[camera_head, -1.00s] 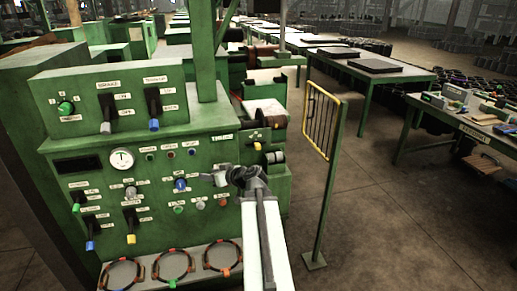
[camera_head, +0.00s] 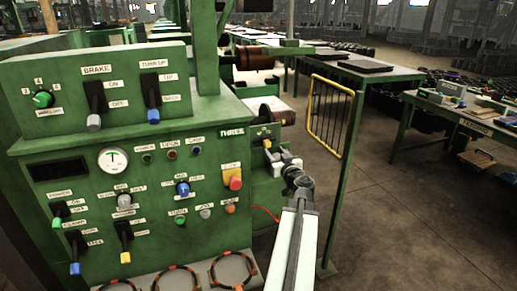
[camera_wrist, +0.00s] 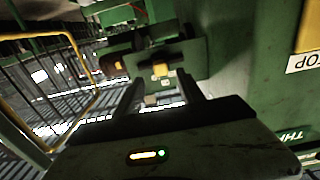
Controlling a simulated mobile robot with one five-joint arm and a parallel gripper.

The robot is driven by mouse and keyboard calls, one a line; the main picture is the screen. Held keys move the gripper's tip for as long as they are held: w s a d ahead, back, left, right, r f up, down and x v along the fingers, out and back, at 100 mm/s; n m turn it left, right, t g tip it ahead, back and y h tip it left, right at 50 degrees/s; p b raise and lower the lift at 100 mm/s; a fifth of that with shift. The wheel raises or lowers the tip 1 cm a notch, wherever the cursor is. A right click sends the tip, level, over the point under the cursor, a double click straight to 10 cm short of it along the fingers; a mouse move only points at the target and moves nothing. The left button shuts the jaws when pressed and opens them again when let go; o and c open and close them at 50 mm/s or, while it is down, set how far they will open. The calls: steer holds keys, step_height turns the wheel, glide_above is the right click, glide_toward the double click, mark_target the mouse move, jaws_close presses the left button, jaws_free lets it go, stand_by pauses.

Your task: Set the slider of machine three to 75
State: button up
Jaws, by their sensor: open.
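Machine three (camera_head: 215,110) is the green panel labelled THREE at the left of the head view. On a green block at its right side is a small yellow knob (camera_head: 267,144), which looks like the slider. A yellow knob (camera_wrist: 160,70) also shows in the wrist view, ahead of and between my fingers. My gripper (camera_head: 284,163) is just right of and below that knob in the head view. In the wrist view my gripper (camera_wrist: 160,92) is open, with nothing seen between its fingers. I cannot read the slider's scale or tell whether a finger touches the knob.
A yellow-framed barrier (camera_head: 330,118) on a green post stands right of my arm. The panel carries a red button on yellow (camera_head: 233,178), levers and several knobs. Tables (camera_head: 460,118) stand farther right. The floor between (camera_head: 420,220) is clear.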

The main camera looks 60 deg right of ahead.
mark_target(269, 145)
steer(key=shift+w+d+r, duration=0.15)
steer(key=shift+w+d, duration=0.05)
steer(key=shift+w, duration=0.05)
steer(key=x, duration=0.7)
steer(key=shift+w, duration=0.15)
jaws_close()
stand_by(1.0)
